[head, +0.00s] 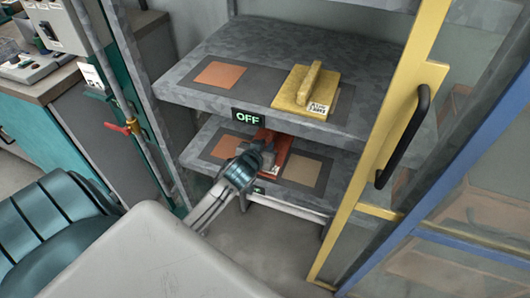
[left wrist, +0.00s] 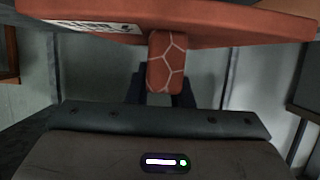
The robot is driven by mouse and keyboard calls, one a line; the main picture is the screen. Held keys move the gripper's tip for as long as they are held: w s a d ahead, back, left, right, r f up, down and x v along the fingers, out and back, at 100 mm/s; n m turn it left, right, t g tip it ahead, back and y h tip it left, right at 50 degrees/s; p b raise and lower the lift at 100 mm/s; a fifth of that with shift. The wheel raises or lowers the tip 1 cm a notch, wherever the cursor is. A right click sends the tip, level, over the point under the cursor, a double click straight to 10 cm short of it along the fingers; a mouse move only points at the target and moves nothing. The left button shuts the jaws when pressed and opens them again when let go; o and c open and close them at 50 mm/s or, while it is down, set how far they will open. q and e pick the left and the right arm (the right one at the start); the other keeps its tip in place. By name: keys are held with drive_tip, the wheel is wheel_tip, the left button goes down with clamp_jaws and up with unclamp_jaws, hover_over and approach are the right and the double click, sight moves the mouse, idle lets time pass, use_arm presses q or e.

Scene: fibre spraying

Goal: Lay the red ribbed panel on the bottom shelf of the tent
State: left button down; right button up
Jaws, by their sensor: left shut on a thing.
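The red ribbed panel (head: 280,156) is over the bottom shelf (head: 312,201) of the tent, below the front edge of the upper shelf. It is partly hidden by my left gripper (head: 264,152). In the left wrist view the red panel (left wrist: 215,28) spans the top, with its patterned rib handle (left wrist: 166,62) between my left fingers (left wrist: 160,92). My left gripper is shut on that handle. I cannot tell whether the panel touches the shelf or hangs just above it. My right gripper is not in view.
The upper shelf (head: 225,106) holds a yellow handled panel (head: 308,88) and an orange square (head: 220,75). The bottom shelf has an orange square (head: 227,147) at left and a tan square (head: 301,170) at right. A yellow-framed door (head: 400,110) stands open at right.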

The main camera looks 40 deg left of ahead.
use_arm(q)
drive_tip(key=shift+f, duration=1.45)
drive_tip(key=shift+f, duration=0.1)
drive_tip(key=c, duration=1.3)
unclamp_jaws()
drive_tip(key=shift+s, duration=0.1)
drive_tip(key=v, duration=1.2)
drive_tip(key=s+d+f+m+g, duration=0.1)
drive_tip(key=s+f+g, duration=0.2)
drive_tip(key=s+f, duration=0.3)
drive_tip(key=s+d+f+m+g+h, duration=0.1)
drive_tip(key=s+f+g, duration=0.3)
drive_tip(key=f, duration=0.5)
drive_tip(key=s+d+f+m+g+h, duration=0.1)
drive_tip(key=s+d+f+g, duration=0.2)
drive_tip(key=s+f, duration=0.4)
drive_tip(key=shift+s+d+f+m, duration=0.2)
drive_tip(key=shift+s+f+m, duration=0.1)
drive_tip(key=shift+f, duration=0.05)
